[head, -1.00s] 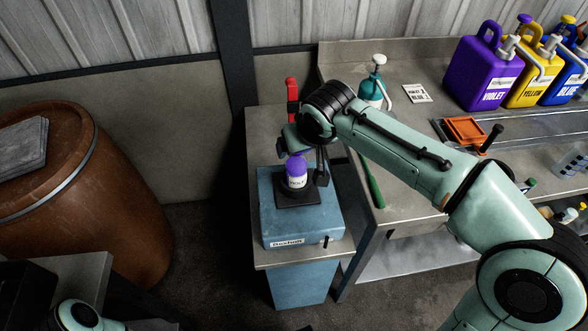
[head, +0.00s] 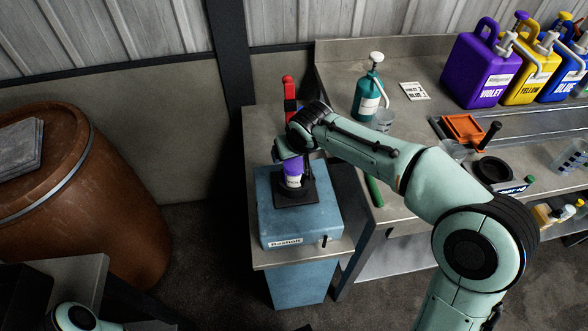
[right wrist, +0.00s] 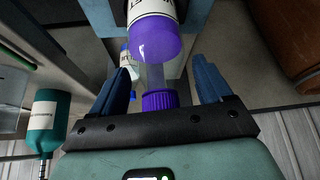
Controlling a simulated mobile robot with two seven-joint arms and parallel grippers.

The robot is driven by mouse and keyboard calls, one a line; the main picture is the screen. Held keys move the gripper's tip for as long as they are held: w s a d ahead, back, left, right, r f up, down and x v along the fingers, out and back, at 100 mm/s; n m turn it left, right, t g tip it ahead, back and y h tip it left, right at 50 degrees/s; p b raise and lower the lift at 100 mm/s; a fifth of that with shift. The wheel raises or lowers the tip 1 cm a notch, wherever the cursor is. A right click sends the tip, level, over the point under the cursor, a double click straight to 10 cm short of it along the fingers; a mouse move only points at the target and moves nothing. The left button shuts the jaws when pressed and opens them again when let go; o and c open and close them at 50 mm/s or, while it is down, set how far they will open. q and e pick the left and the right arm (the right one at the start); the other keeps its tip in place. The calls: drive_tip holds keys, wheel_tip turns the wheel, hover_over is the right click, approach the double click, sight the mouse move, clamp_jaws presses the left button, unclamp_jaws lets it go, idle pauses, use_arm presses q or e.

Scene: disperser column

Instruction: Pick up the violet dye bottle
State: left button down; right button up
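The violet dye bottle (head: 293,180), with a violet top and a white label, stands on the black plate of a blue machine (head: 310,218). My right gripper (head: 290,152) is just above and behind it and hides part of its top. In the right wrist view, the bottle (right wrist: 155,40) is ahead of my right gripper (right wrist: 165,70). A ribbed violet cap-like part (right wrist: 159,100) shows nearer, between the blue fingers. The fingers are spread, with gaps on both sides. My left gripper is out of view; only a bit of that arm shows at bottom left.
A teal pump bottle (head: 367,98) and a clear beaker (head: 385,120) stand on the bench at right. Violet (head: 480,75), yellow and blue jugs stand at the back. A brown barrel (head: 95,200) is at left.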

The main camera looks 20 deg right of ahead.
clamp_jaws()
drive_tip(key=shift+r, duration=0.15)
